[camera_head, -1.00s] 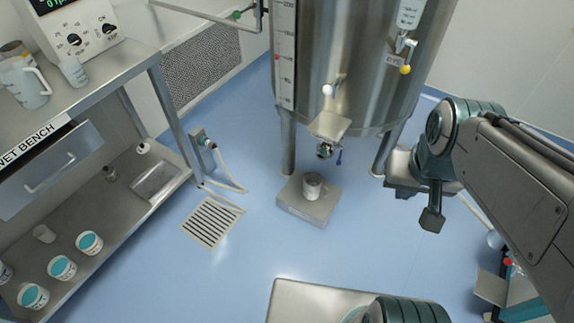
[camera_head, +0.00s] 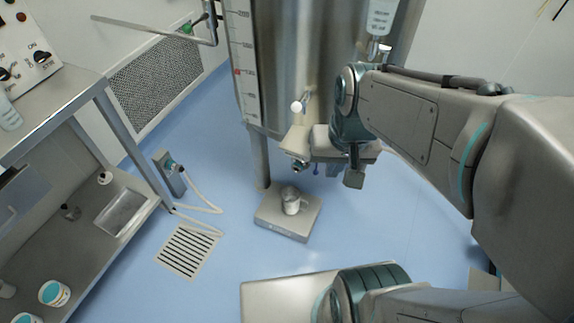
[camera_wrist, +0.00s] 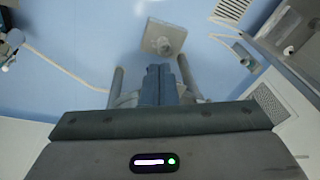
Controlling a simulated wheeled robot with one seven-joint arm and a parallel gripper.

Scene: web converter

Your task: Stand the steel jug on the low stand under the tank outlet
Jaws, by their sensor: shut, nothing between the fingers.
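The steel jug (camera_head: 291,204) stands on the low stand (camera_head: 285,226), below the tank outlet (camera_head: 299,166) as seen in the head view. It looks upright, with its dark mouth facing up. My gripper (camera_head: 354,179) is shut and empty, above and to the right of the jug and apart from it. In the wrist view my shut fingers (camera_wrist: 167,70) point toward the stand (camera_wrist: 151,42), where the jug (camera_wrist: 165,46) shows small. Whether the jug is exactly under the outlet is hard to tell.
The steel tank (camera_head: 285,60) stands on legs behind the stand. A floor drain (camera_head: 188,250) and a hose (camera_head: 198,204) lie to the left, beside the wet bench with blue-topped tubs (camera_head: 54,293). Blue floor around the stand is clear.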

